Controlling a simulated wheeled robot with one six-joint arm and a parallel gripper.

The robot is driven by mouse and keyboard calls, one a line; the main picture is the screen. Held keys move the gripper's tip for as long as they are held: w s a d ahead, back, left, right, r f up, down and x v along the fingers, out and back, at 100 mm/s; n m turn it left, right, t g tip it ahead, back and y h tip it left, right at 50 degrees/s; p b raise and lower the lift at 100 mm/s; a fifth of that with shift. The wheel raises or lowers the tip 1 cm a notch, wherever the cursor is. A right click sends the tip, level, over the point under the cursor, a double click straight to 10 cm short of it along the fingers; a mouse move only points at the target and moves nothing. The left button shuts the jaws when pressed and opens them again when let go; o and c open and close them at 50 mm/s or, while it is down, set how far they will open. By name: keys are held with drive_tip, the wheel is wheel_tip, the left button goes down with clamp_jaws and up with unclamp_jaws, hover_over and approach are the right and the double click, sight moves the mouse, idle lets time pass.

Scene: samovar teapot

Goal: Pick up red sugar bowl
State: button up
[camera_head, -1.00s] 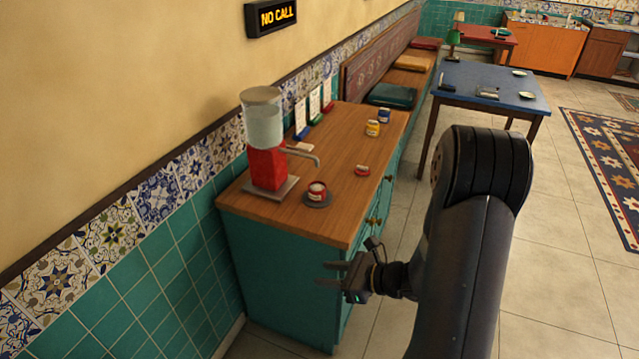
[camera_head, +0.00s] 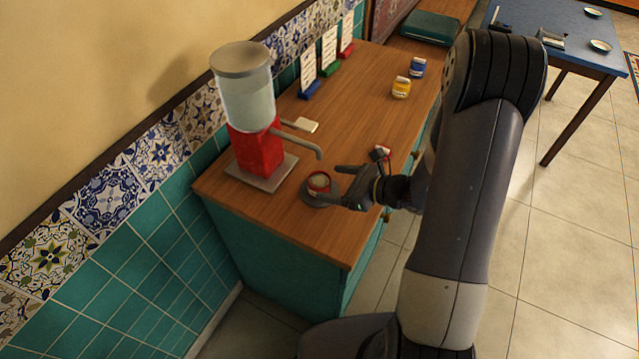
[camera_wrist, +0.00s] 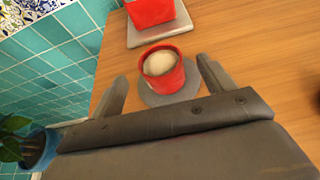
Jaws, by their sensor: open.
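A red bowl (camera_head: 319,184) with pale contents stands upright on a round grey plate (camera_head: 306,199) near the left front of the wooden counter. In the wrist view the red bowl (camera_wrist: 161,72) lies ahead between my fingertips, with the grey plate (camera_wrist: 158,98) under it. My gripper (camera_head: 338,185) is open and empty, just right of the bowl in the head view. I cannot tell whether a finger touches it.
A dispenser with a red base (camera_head: 258,152) and metal spout stands left of the bowl. Yellow (camera_head: 401,87) and blue (camera_head: 417,67) jars stand farther back. Several card stands (camera_head: 310,78) line the wall.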

sight(310, 181)
drive_tip(key=shift+f+p+x, duration=0.15)
drive_tip(key=shift+p+x, duration=0.2)
drive_tip(key=shift+x, duration=1.45)
drive_tip(key=shift+f+p+x, duration=0.2)
drive_tip(key=shift+p+x, duration=0.1)
drive_tip(key=shift+x, duration=1.5)
drive_tip(key=shift+d, duration=0.1)
drive_tip(key=shift+c, duration=0.5)
drive_tip(key=c, duration=1.2)
drive_tip(key=shift+r, duration=0.1)
